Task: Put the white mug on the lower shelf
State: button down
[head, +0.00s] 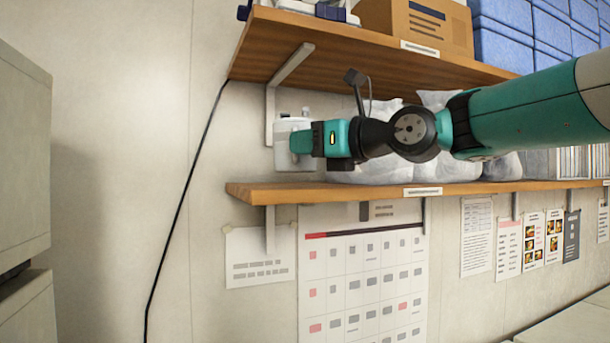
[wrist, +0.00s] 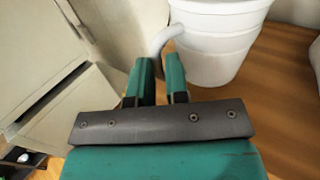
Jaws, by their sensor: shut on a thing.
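The white mug (head: 282,157) is at the left end of the lower shelf (head: 250,192), partly hidden by my gripper (head: 298,142). In the wrist view the mug (wrist: 212,50) is upright, with its handle (wrist: 163,38) toward my gripper. My gripper (wrist: 160,80) is shut on the handle, with one green finger on each side of it. In the head view the mug's base shows a little above the shelf board; in the wrist view the wooden board (wrist: 275,90) lies below and beside it. I cannot tell for sure whether the mug touches the board.
White bags (head: 400,168) fill the lower shelf just right of my gripper. The upper shelf (head: 350,45), with its bracket (head: 287,68), is overhead. A black cable (head: 183,205) hangs on the wall at left. Grey cabinets (head: 22,160) stand at the far left.

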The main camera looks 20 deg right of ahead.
jog(key=shift+f+p, duration=0.4)
jog(key=shift+f, duration=0.75)
jog(key=shift+f, duration=0.1)
jog(key=shift+f, duration=0.1)
jog(key=c, duration=1.1)
grip_release()
